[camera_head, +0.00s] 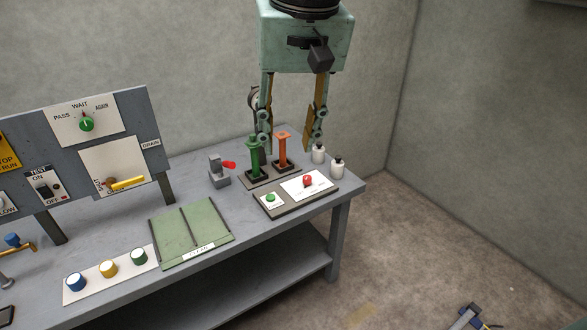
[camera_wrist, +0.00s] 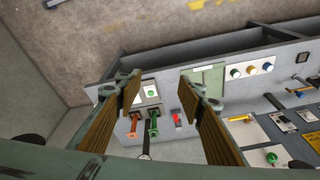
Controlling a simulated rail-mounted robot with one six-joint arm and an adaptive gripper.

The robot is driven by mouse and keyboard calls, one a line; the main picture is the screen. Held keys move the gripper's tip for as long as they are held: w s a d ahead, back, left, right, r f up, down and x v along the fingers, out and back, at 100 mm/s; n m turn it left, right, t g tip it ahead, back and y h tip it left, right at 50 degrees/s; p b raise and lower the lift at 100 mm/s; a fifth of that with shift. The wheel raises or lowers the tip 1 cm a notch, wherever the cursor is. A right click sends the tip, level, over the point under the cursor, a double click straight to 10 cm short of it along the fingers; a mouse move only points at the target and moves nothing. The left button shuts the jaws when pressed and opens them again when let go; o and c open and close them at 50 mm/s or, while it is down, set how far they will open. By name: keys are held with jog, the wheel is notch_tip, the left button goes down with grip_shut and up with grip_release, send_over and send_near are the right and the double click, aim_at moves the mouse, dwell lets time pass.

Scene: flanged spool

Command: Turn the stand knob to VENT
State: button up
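A small stand plate (camera_head: 290,206) lies on the bench near its right end. On it, a red knob (camera_head: 308,181) sits on a white label whose lettering is too small to read, beside a green button (camera_head: 270,198) on another white label. The green button also shows in the wrist view (camera_wrist: 150,92); the red knob appears hidden there behind a finger. My gripper (camera_head: 292,142) is open and empty, its fingers wide apart, above the back of the bench. The wrist view also shows my gripper (camera_wrist: 160,84) open, with nothing between its pads.
An upright panel with a green dial (camera_head: 86,124) stands further left.

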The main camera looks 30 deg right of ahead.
jog(key=w+d+f+m+p, duration=0.1)
jog(key=w+d, duration=0.2)
jog(key=w, duration=0.4)
jog(key=w+d+f+m+p, duration=0.1)
jog(key=w+d+f+m, duration=0.15)
jog(key=w, duration=0.45)
jog(key=m+g+p, duration=0.3)
jog(key=m+p, duration=0.2)
jog(key=m, duration=0.1)
send_over(307, 177)
notch_tip(307, 177, down, 28)
jog(key=shift+f, duration=0.15)
jog(key=shift+f, duration=0.1)
jog(key=shift+f, duration=6.8)
jog(key=shift+c, duration=0.5)
